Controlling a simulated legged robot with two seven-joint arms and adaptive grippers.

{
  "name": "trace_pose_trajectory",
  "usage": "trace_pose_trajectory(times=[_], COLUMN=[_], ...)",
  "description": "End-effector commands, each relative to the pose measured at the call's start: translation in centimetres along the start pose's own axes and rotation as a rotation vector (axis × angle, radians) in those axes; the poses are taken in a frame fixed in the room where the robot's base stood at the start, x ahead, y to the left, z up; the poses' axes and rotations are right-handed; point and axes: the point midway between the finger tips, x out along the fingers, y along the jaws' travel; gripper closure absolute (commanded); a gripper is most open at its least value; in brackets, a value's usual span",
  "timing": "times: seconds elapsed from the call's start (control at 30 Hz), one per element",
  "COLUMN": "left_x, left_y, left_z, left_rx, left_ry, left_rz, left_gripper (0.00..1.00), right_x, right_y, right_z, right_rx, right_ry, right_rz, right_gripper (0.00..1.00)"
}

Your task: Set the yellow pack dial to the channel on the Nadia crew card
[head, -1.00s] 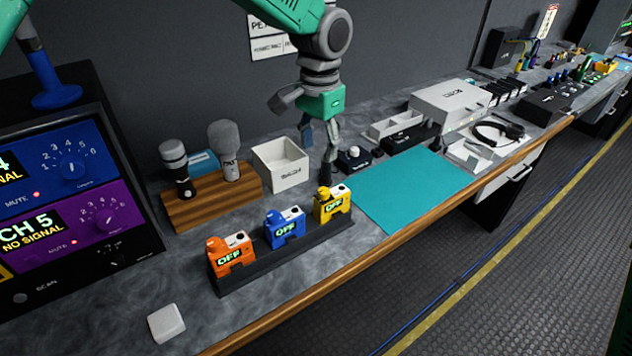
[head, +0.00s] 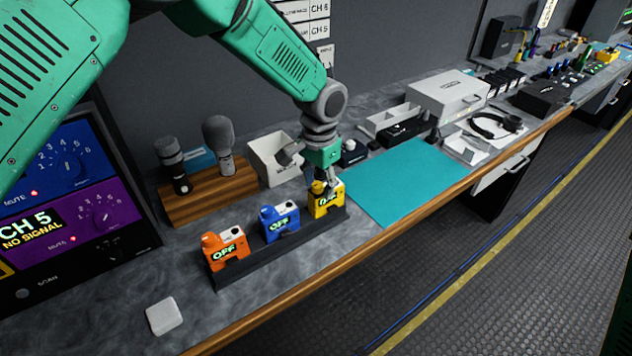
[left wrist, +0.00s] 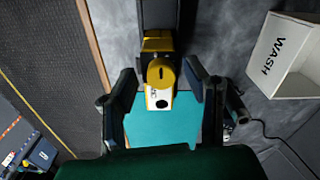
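The yellow pack (head: 322,207) stands in the dark rack (head: 283,248) at its right end, its display partly covered. My left gripper (head: 326,186) is over the top of it, pointing down. In the left wrist view the yellow dial (left wrist: 161,74) with its dark slot lies between the two spread fingers of the left gripper (left wrist: 164,86), with gaps on both sides. Wall cards (head: 318,28) reading CH 6 and CH 5 are cut off or hidden by my arm; I cannot read the name Nadia. My right gripper is not in view.
A blue pack (head: 281,222) and an orange pack (head: 226,251), both showing OFF, stand left of the yellow one. Behind are a white WASH bin (head: 272,160) and microphones on a wooden block (head: 208,197). A teal mat (head: 405,185) lies clear on the right.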

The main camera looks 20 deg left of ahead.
Motion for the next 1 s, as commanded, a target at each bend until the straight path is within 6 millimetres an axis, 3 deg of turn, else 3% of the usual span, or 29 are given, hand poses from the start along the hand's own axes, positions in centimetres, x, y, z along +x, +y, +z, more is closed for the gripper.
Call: trace_pose_trajectory(times=[0.03,0.1,0.47,1.0], left_x=[0.0,0.0,0.1,0.1], left_y=[0.0,-0.2,-1.0,-0.6], left_z=[0.0,0.1,0.5,0.4], left_rx=[0.0,0.0,0.029,0.361], left_ry=[0.0,0.001,0.004,-0.001], left_rz=[0.0,0.003,0.011,0.006], left_gripper=[0.78,1.0,1.0,1.0], right_x=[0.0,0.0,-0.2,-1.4], right_y=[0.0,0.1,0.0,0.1], right_z=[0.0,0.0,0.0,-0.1], right_rx=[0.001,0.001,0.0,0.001], right_ry=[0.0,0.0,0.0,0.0], right_rz=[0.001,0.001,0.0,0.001], right_gripper=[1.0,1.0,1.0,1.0])
